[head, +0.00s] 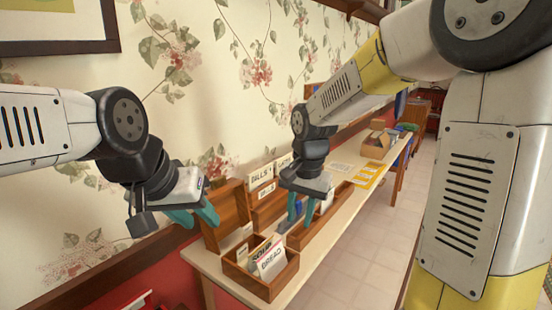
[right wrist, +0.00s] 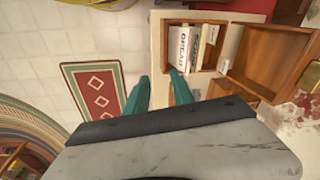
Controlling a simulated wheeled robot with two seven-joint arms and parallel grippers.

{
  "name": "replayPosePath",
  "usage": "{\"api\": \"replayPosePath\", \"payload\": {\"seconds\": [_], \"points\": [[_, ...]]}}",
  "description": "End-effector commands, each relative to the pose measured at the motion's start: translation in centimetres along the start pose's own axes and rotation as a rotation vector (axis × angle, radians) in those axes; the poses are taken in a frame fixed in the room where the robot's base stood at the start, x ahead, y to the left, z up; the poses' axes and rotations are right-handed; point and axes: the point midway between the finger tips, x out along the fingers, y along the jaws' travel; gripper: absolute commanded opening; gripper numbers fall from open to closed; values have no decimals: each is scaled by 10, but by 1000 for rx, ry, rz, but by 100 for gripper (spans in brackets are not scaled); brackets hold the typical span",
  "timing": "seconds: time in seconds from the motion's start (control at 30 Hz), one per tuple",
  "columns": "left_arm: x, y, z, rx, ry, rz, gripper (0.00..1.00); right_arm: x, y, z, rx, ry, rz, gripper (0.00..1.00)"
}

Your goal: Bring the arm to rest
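My left gripper (head: 196,216) hangs at the left of the head view, beside the wall and left of the wooden boxes. Its teal fingers look apart, with nothing seen between them. My right gripper (head: 300,212) points down over the narrow table, above the wooden trays. In the right wrist view its two teal fingers (right wrist: 158,92) are spread with nothing between them. The task names no object.
A patterned rug (right wrist: 95,90) lies on the tiled floor (head: 365,240).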

Motion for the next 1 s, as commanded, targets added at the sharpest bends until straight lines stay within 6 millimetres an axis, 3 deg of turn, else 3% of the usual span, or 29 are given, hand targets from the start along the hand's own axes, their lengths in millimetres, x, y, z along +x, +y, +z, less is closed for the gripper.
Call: {"api": "replayPosePath", "payload": {"seconds": [0.03,0.2,0.4,0.63,1.0], "points": [[0,0,0,0,0,0,36,-20,14,4,-27,21,-43,29],[0,0,0,0,0,0,36,-66,55,26,-158,107,-143,29],[0,0,0,0,0,0,36,-101,96,60,-313,250,-202,29],[0,0,0,0,0,0,36,-114,119,87,-429,364,-201,29],[0,0,0,0,0,0,36,-116,123,91,-453,383,-197,29]]}}
